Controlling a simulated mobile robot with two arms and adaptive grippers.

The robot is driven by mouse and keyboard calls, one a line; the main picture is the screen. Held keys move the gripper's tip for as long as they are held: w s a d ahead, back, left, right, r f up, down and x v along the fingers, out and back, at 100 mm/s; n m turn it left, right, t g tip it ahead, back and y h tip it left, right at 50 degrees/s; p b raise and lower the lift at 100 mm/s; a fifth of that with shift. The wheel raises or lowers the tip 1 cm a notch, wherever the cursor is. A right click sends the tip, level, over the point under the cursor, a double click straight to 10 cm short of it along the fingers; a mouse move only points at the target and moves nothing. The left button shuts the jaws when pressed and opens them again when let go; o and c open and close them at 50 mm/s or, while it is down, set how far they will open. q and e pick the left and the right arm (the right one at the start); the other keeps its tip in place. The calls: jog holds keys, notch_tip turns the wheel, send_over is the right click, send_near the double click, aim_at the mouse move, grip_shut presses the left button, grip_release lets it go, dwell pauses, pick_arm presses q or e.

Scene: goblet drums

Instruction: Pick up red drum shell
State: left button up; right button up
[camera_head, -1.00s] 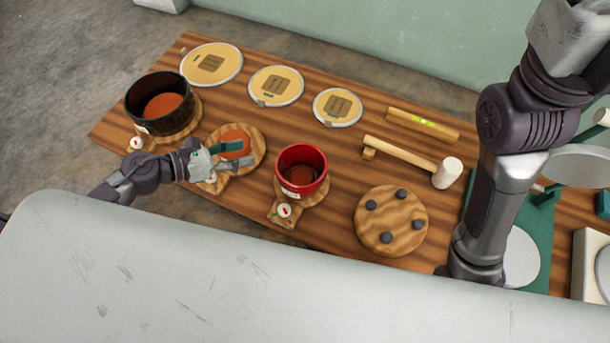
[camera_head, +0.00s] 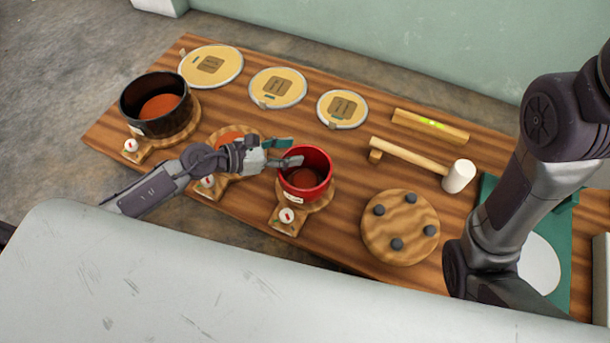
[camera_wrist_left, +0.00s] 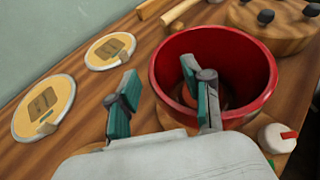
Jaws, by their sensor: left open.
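The red drum shell (camera_head: 306,178) is an open round cup. It stands upright on a round wooden stand with a handle and a dial (camera_head: 287,216). My left gripper (camera_head: 289,151) is open at the shell's upper left rim. In the left wrist view the red shell (camera_wrist_left: 214,48) lies just ahead. One teal-padded finger of the left gripper (camera_wrist_left: 163,98) overlaps the shell's opening and the other is outside its wall, with the near-left rim between them. Whether a finger touches the shell cannot be told. My right gripper is out of view.
A black drum shell (camera_head: 137,101) stands on the left. Three round drum heads (camera_head: 212,66) lie along the back. A mallet (camera_head: 410,154), a wooden level (camera_head: 430,126) and a round pegged board (camera_head: 400,222) are to the right of the red shell. My right arm covers the right end.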

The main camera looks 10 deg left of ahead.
aim_at(316, 159)
pick_arm(q)
jog(key=shift+x, duration=1.45)
grip_shut()
